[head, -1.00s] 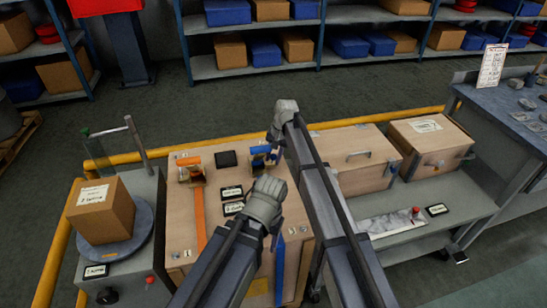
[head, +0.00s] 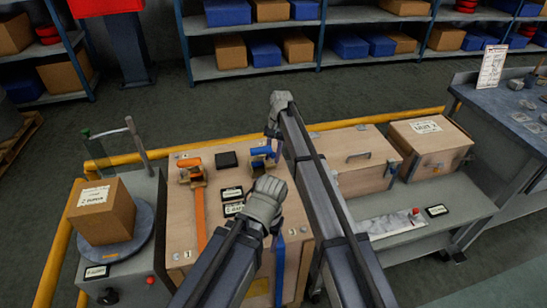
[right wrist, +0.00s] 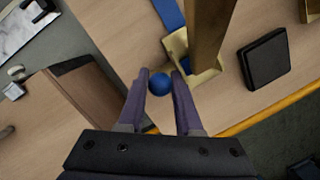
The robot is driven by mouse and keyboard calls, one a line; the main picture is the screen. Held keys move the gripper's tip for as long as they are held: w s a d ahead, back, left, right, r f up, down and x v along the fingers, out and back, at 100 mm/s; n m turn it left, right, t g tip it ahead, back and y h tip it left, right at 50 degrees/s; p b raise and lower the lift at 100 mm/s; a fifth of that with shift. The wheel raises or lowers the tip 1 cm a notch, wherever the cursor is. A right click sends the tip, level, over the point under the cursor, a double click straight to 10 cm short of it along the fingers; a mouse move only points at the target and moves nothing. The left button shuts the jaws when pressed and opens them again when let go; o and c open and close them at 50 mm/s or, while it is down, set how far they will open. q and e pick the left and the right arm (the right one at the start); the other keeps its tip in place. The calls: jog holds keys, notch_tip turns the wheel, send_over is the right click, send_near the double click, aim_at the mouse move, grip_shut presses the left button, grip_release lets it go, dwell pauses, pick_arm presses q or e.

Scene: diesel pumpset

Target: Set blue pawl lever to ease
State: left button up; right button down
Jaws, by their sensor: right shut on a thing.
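The blue pawl lever (head: 262,152) stands at the back right of a wooden crate top, at the head of a blue strap (head: 279,270). My right gripper (right wrist: 159,76) is shut on its round blue knob (right wrist: 160,84), which sits between the fingertips. In the head view my right gripper (head: 273,134) reaches down at the lever from behind, and my arm partly hides it.
An orange ratchet (head: 190,170) with an orange strap (head: 200,215) stands left on the crate. A black box (head: 227,159) lies between the ratchets. A wooden chest (head: 352,157) stands close on the right. A yellow rail (head: 205,145) runs behind.

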jog(key=shift+w+a+f+g+h+b, duration=0.1)
jog(key=shift+w+a+g+h+b, duration=0.1)
jog(key=shift+w+g, duration=0.25)
jog(key=shift+w+a+g+h+b, duration=0.1)
jog(key=shift+w+g+b, duration=0.1)
jog(key=shift+w+g, duration=0.25)
jog(key=shift+s+g, duration=0.15)
jog(key=shift+g, duration=0.45)
jog(key=c, duration=0.6)
grip_release()
jog(key=shift+r, duration=0.2)
